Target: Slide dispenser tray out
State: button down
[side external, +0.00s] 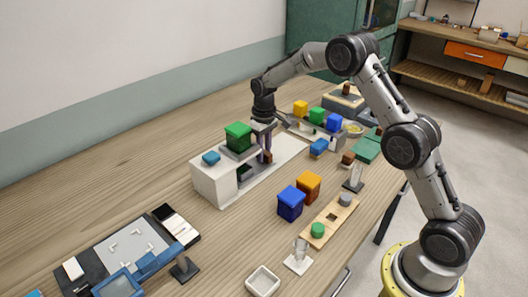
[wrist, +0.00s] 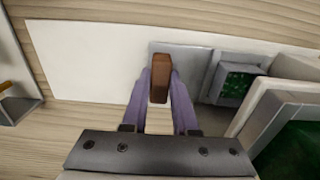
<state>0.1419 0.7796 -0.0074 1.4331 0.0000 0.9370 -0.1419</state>
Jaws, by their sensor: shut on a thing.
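The dispenser (side external: 210,184) is a white housing on a long white base, with a green block (side external: 238,137) on top. Its grey tray (wrist: 196,75) lies low on the white base and shows most clearly in the wrist view. A brown handle (wrist: 160,84) stands at the tray's end, away from the housing. My gripper (side external: 266,151) points down beside the housing. In the wrist view its purple fingers (wrist: 160,92) are shut on the brown handle, one on each side. A green piece (wrist: 237,84) lies in the tray near the housing. The tray's inner end is hidden.
A blue block (side external: 289,204) and an orange block (side external: 308,186) stand in front of the dispenser. A wooden holder (side external: 330,222) stands to their right. Several coloured blocks stand behind my gripper. The white base (wrist: 85,65) is bare beyond the handle.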

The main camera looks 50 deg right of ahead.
aim_at(292, 141)
jog(key=shift+d, duration=0.1)
jog(key=d, duration=1.4)
jog(key=shift+w+d+r, duration=0.1)
jog(key=shift+d, duration=0.15)
jog(key=c, duration=0.7)
grip_release()
notch_tip(292, 141, up, 14)
jog(key=shift+f, duration=0.15)
jog(key=shift+a, duration=0.1)
